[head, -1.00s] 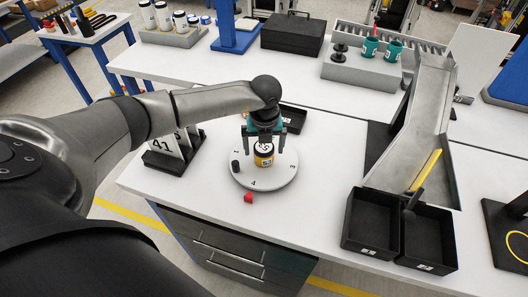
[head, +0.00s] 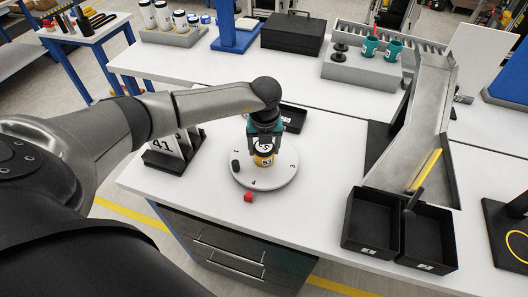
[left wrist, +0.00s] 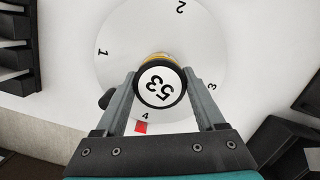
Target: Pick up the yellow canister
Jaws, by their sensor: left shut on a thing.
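The yellow canister (head: 264,159) stands upright on a round white turntable (head: 283,176) with numbers around its edge. My left gripper (head: 264,146) comes down from above and is shut on the canister, one finger on each side. In the left wrist view the fingers (left wrist: 160,92) touch the canister's sides. The canister appears to rest on the turntable. My right gripper is not in view.
A black knob (head: 235,166) sits on the turntable's left edge, and a red piece (head: 248,197) lies in front. Number cards (head: 165,152) stand at left. A black tray (head: 293,118) lies behind; black bins (head: 371,221) and a metal chute (head: 416,130) are at right.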

